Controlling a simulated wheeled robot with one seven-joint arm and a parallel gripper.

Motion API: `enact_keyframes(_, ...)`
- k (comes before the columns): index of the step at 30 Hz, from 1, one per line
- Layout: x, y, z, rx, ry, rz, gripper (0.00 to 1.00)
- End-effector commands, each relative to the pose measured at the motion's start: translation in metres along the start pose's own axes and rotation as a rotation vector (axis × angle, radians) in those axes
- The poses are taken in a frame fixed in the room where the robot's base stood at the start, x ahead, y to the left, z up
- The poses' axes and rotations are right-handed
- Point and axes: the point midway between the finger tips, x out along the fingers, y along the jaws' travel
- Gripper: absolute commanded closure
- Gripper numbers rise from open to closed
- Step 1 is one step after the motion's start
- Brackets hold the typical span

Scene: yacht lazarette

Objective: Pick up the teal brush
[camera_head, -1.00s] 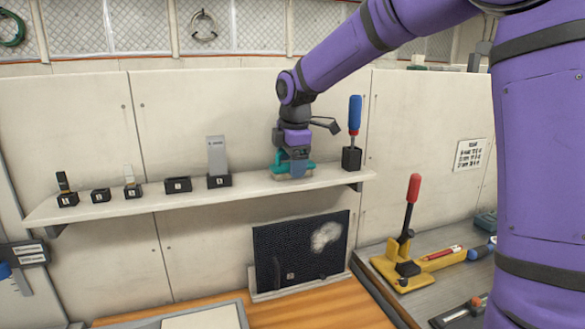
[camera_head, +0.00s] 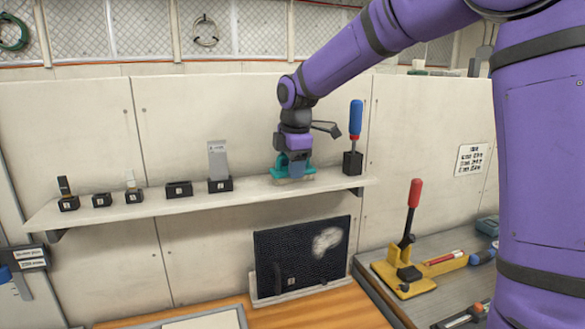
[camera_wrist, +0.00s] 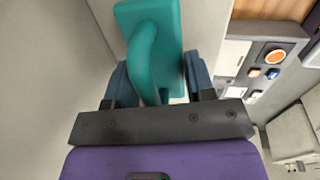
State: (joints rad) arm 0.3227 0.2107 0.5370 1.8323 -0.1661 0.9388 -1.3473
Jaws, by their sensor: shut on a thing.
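The teal brush (camera_head: 277,171) is at the right part of the long wall shelf (camera_head: 240,193), with pale bristles below its teal back. My gripper (camera_head: 296,168) comes down on it from above and is shut on its handle. In the wrist view, the brush (camera_wrist: 150,35) shows its curved teal handle and flat back. The blue-grey fingers of my gripper (camera_wrist: 158,82) stand on both sides of the handle. The brush sits at or very near the shelf top; I cannot tell whether it touches. My fingers partly hide it in the head view.
A blue-handled tool (camera_head: 356,120) stands in a black holder just right of my gripper. A grey plate (camera_head: 218,160) in a holder and several small black holders stand to the left. Below are a dark mesh panel (camera_head: 290,262) and a yellow lever tool (camera_head: 407,285).

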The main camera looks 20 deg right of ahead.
Motion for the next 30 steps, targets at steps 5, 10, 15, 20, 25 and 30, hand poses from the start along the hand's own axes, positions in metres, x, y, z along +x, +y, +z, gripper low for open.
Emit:
enact_keyframes(5,-0.011,0.002,0.000,-0.001,-0.001,0.002,0.76)
enact_keyframes(10,-0.032,0.007,0.000,0.000,0.000,0.004,0.76)
enact_keyframes(15,-0.041,-0.015,-0.001,0.000,-0.002,0.002,0.76)
enact_keyframes(20,-0.049,-0.041,-0.003,0.000,-0.002,0.003,0.76)
enact_keyframes(25,-0.058,-0.073,-0.005,0.000,-0.003,0.003,0.76)
enact_keyframes(30,-0.067,-0.103,-0.008,-0.001,-0.002,0.003,0.76)
